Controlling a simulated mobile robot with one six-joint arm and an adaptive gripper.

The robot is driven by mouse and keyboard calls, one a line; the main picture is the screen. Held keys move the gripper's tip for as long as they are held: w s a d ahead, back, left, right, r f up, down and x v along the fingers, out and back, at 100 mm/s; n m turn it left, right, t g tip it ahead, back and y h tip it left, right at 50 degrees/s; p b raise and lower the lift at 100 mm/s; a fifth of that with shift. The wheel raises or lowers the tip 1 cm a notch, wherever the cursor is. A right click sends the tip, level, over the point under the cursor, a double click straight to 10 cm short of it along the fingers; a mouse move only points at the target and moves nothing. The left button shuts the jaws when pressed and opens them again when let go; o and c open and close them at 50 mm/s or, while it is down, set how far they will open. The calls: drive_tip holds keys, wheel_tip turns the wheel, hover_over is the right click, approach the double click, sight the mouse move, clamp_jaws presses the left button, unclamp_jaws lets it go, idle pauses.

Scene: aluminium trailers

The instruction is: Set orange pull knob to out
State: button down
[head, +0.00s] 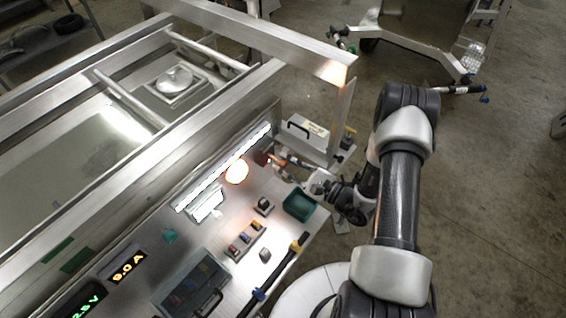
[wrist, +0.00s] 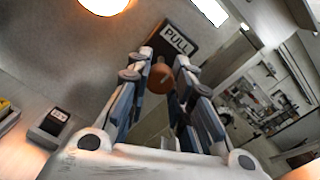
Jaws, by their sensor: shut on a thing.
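The orange pull knob (wrist: 160,78) sits below a black plate marked PULL (wrist: 177,39) in the wrist view. My gripper (wrist: 163,72) reaches up to the knob, with one finger on each side of it, and is shut on it. The fingers partly cover the knob's sides, and I cannot tell how far out it stands. In the head view my gripper (head: 283,168) is at the right end of the panel, near a small orange spot that is mostly hidden.
A lit round lamp (head: 237,171) and a bright display (head: 207,205) are left of my gripper. A green bin (head: 299,205) lies just below it. A metal frame (head: 325,66) rises behind.

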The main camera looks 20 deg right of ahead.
drive_tip(key=c, duration=1.4)
unclamp_jaws()
drive_tip(key=shift+o, duration=0.2)
drive_tip(key=v, duration=1.2)
